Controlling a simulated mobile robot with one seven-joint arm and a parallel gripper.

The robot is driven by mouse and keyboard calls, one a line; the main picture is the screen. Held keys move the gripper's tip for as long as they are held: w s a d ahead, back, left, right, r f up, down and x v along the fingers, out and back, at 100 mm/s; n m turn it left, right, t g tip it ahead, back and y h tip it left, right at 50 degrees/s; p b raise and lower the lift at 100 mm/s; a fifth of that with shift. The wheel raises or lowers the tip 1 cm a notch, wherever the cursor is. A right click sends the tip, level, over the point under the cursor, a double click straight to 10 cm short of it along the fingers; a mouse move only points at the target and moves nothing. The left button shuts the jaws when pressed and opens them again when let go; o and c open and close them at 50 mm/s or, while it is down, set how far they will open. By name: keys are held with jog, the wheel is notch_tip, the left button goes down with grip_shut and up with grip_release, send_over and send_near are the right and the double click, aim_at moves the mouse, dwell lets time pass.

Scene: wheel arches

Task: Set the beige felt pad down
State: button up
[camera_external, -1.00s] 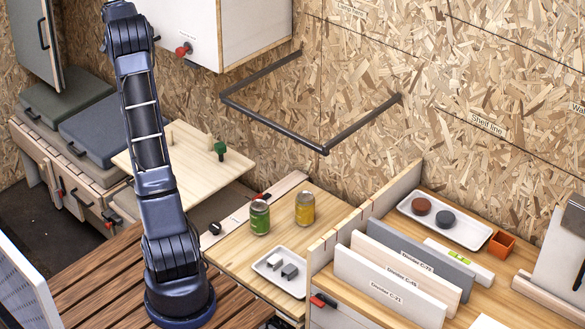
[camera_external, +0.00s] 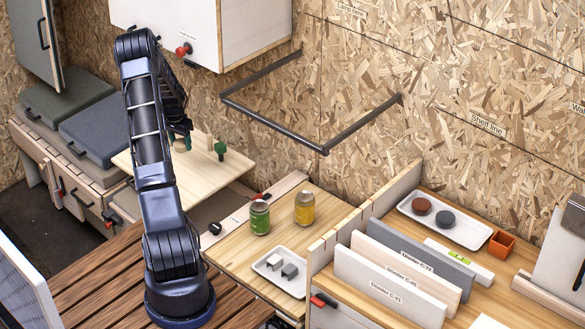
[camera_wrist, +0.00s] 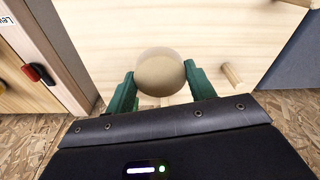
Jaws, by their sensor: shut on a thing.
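The beige felt pad (camera_wrist: 160,74) is a round disc between the green fingers of my gripper (camera_wrist: 160,88) in the wrist view. The gripper is shut on its sides. Behind the pad is a pale wooden board; I cannot tell whether pad and board touch. In the outside view my gripper (camera_external: 181,140) is mostly hidden by my arm, above the pale wooden board (camera_external: 160,172), and the pad cannot be made out there.
A wooden peg (camera_wrist: 231,73) stands close to the right finger. A green knob-shaped piece (camera_external: 220,150) stands on the board. A white cabinet (camera_external: 205,32) with a red knob hangs behind. Part of the board is bare.

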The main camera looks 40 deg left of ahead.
aim_at(185, 145)
jog(key=shift+w+d+f, duration=0.25)
jog(key=shift+d+f, duration=0.2)
jog(key=shift+f, duration=4.1)
jog(key=o, duration=1)
jog(key=shift+f, duration=0.1)
jog(key=shift+c, duration=0.2)
jog(key=r, duration=0.4)
jog(key=s+r, duration=0.1)
jog(key=r, duration=0.7)
jog(key=shift+s+d+r, duration=0.1)
jog(key=shift+s, duration=0.1)
